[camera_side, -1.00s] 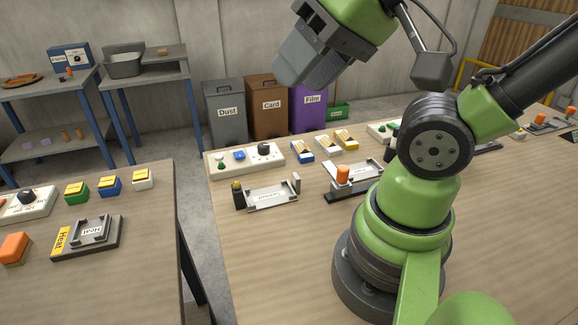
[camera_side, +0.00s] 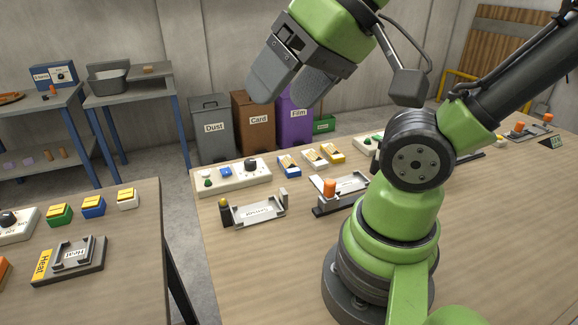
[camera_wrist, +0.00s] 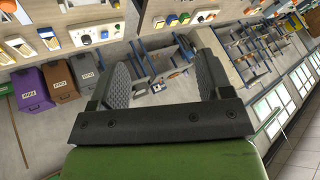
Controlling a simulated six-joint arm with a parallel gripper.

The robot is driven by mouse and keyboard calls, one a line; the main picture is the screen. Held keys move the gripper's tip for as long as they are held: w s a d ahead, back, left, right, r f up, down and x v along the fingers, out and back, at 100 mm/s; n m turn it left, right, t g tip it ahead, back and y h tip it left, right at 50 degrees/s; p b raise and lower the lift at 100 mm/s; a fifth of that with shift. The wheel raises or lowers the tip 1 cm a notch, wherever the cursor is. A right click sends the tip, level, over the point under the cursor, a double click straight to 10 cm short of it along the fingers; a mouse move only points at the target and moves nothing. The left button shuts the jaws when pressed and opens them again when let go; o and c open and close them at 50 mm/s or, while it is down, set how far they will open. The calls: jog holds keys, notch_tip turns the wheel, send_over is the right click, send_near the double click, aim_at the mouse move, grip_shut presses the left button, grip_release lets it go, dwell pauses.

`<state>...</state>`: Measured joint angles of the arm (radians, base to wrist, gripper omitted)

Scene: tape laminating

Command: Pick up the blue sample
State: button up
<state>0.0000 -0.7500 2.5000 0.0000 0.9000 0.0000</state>
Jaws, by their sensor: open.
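A blue block with a pale top (camera_side: 289,166) lies on the main table, at the left end of a short row with a white block (camera_side: 315,158) and a yellow block (camera_side: 333,152). Another blue block with a yellow top (camera_side: 93,206) sits on the left table, between a green block (camera_side: 59,214) and a white block (camera_side: 128,199). I cannot tell which is the blue sample. My gripper (camera_side: 288,92) is open and empty, high above the back of the main table and apart from both blocks. In the wrist view its fingers (camera_wrist: 163,82) stand wide apart with nothing between them.
A control panel (camera_side: 231,177), a metal fixture (camera_side: 257,210) and an orange-handled fixture (camera_side: 330,190) stand near the blocks. The left table holds a Heat fixture (camera_side: 70,260). Dust (camera_side: 212,130), Card (camera_side: 253,122) and Film (camera_side: 294,116) bins stand behind. A gap separates the two tables.

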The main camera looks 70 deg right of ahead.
jog(key=shift+w, duration=0.1)
jog(key=w+d+m+g+h, duration=0.1)
jog(key=w+d, duration=0.2)
jog(key=w, duration=0.2)
jog(key=m+g+h, duration=0.1)
jog(key=m+g, duration=0.4)
jog(key=g, duration=0.1)
send_over(290, 162)
notch_tip(290, 162, down, 25)
jog(key=shift+w+d+f, duration=0.15)
notch_tip(290, 162, down, 6)
jog(key=shift+r, duration=0.1)
